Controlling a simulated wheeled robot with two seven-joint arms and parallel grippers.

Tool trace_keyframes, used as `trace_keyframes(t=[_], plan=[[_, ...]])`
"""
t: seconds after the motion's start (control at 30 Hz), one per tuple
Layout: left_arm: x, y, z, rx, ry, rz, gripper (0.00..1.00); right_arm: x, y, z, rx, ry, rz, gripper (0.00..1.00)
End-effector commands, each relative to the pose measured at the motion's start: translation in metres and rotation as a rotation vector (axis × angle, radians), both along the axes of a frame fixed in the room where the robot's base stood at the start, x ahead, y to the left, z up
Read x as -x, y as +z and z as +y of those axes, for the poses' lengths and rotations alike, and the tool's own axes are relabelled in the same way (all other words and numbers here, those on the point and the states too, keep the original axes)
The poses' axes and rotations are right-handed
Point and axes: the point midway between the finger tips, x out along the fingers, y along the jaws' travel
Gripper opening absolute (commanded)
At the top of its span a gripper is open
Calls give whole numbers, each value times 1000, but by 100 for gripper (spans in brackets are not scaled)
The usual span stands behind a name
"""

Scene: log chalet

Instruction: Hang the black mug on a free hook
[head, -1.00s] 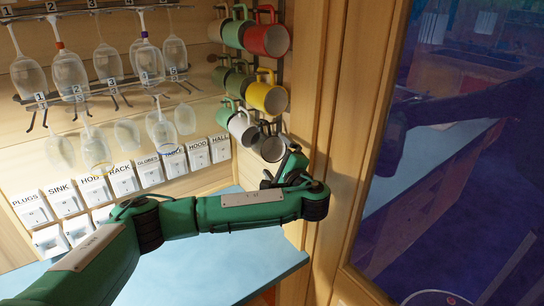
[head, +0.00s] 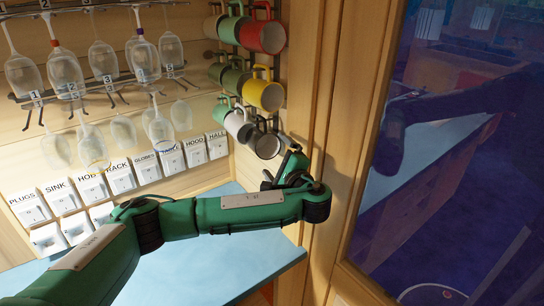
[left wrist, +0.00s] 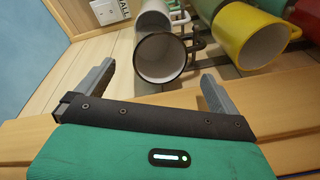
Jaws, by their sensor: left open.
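The black mug (head: 266,145), dark outside with a pale inside, is at the right end of the lowest mug row on the wall rack. In the left wrist view the mug (left wrist: 161,57) faces me with its open mouth, its handle to the right. It appears to hang by the handle; the contact with its hook is too small to tell. My left gripper (head: 281,168) is just below and in front of it. In the left wrist view its fingers (left wrist: 157,76) are apart, with the mug beyond them and nothing gripped. My right gripper is not in view.
Other mugs hang close by, including a yellow mug (head: 264,95), a white mug (head: 238,125) and a red mug (head: 264,37). Stemmed glasses (head: 66,70) hang to the left above labelled switches (head: 120,180). A wooden post (head: 325,90) and a window (head: 450,150) stand close on the right.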

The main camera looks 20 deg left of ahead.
Motion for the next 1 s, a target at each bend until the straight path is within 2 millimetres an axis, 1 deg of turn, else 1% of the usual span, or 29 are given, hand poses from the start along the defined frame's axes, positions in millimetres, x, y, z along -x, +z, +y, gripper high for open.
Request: trace_keyframes(t=[0.57, 1.0], plan=[[1, 0, 0, 0, 0, 0, 99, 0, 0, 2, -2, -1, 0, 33], [-9, 0, 8, 0, 1, 0, 99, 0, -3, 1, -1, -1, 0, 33]])
